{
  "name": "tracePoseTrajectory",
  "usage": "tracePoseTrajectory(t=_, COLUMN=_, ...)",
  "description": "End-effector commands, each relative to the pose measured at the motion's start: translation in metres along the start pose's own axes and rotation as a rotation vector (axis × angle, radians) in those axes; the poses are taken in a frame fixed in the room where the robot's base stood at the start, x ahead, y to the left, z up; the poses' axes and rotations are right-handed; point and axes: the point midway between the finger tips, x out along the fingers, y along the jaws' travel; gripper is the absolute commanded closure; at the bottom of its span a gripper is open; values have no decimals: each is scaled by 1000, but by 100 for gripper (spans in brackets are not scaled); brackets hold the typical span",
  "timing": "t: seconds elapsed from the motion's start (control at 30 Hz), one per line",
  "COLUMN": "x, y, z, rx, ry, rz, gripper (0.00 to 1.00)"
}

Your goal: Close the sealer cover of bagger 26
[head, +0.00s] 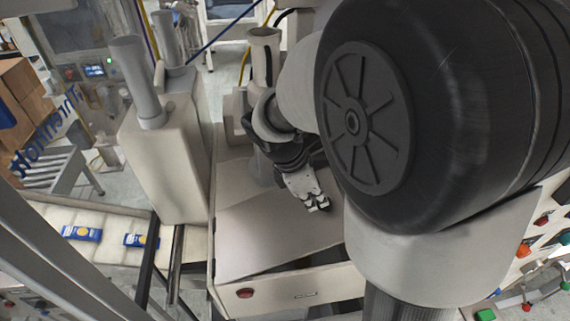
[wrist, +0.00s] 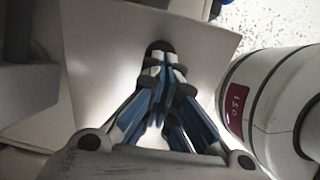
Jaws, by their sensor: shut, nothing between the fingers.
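The sealer cover (head: 265,235) is a flat light grey panel on top of the pale machine body, in the middle of the head view. A dark gap shows under its front edge, widest toward the right, so the cover looks tilted and not flush. In the wrist view the cover (wrist: 95,50) spreads behind the fingers. My gripper (head: 318,206) is shut and empty, its fingertips over the cover's right part. The fingertips (wrist: 160,50) look touching or very close to the cover; I cannot tell which. No bagger number is readable.
A red button (head: 245,293) sits on the machine's front face. A pale housing with an upright tube (head: 165,160) stands left of the cover. A conveyor with blue packets (head: 82,233) runs at the left. Control panels with coloured buttons (head: 540,280) lie at the lower right.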

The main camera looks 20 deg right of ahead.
Motion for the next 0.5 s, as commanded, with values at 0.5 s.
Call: tracePoseTrajectory(t=0.5, x=110, y=-6, z=5, rx=7, ry=161, rz=-2, gripper=100)
